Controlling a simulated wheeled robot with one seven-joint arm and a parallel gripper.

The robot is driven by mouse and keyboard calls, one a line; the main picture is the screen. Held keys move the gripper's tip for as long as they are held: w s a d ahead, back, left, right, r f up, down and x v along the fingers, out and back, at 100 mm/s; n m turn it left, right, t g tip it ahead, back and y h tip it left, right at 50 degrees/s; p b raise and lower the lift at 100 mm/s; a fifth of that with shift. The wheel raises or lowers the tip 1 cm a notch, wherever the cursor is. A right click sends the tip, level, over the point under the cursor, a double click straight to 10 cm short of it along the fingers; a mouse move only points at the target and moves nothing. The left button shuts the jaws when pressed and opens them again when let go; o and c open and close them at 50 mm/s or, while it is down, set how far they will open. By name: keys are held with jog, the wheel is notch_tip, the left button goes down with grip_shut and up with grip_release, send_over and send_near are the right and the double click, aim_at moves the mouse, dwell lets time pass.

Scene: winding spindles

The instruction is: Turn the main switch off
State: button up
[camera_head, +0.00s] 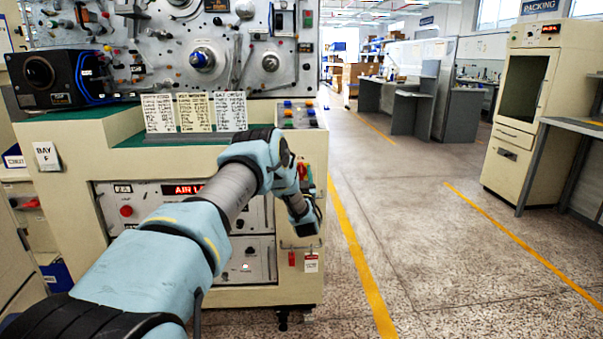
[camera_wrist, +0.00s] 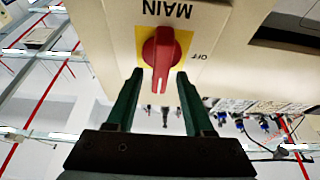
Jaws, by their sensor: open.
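The main switch (camera_wrist: 160,52) is a red rotary handle on a yellow plate, on a cream panel, in the wrist view. The lettering there is upside down: MAIN (camera_wrist: 167,9) is above the knob and OFF (camera_wrist: 203,56) is to its right. The handle's narrow end, with a pale mark, points down in the picture, not at OFF. My gripper (camera_wrist: 159,74) is open, with one dark green finger on each side of the handle. I cannot tell whether either touches it. In the head view my arm reaches the cabinet's right front, and my fingers are not clear.
The floor (camera_head: 420,230) to the right is clear, up to a cream upright cabinet (camera_head: 517,120).

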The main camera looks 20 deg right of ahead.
grip_shut()
